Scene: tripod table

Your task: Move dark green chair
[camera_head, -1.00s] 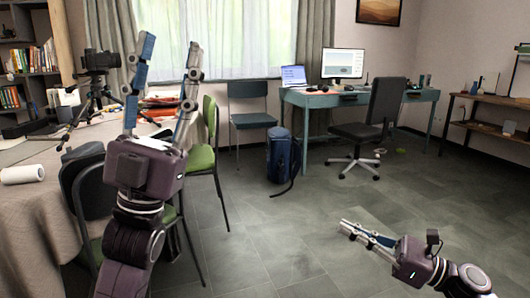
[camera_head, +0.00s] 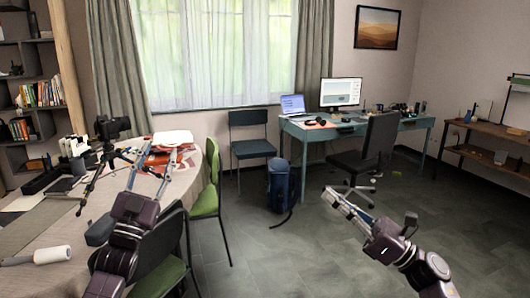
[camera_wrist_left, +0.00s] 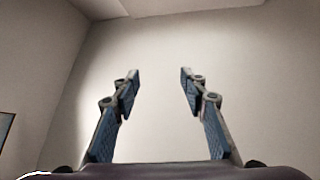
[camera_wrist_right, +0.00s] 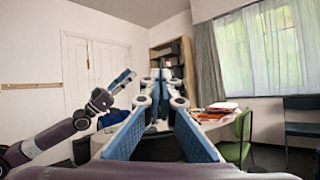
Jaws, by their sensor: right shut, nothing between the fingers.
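A dark green, teal-looking chair (camera_head: 252,140) stands upright by the window, left of the desk; part of it shows at the right edge of the right wrist view (camera_wrist_right: 302,115). Another chair (camera_head: 160,262), with a dark back and green seat, stands against the table at the front left, partly hidden by my left arm. My left gripper (camera_head: 160,160) is open and empty, in front of the table in the head view; its fingers stand apart in the left wrist view (camera_wrist_left: 158,75). My right gripper (camera_head: 335,197) is shut and empty over open floor. Neither gripper touches a chair.
A brighter green chair (camera_head: 208,190) stands at the right side of the cloth-covered round table (camera_head: 75,230). A blue backpack (camera_head: 280,185) is on the floor before the teal desk (camera_head: 300,132). An office chair (camera_head: 365,150) stands at the desk. The middle floor (camera_head: 270,250) is clear.

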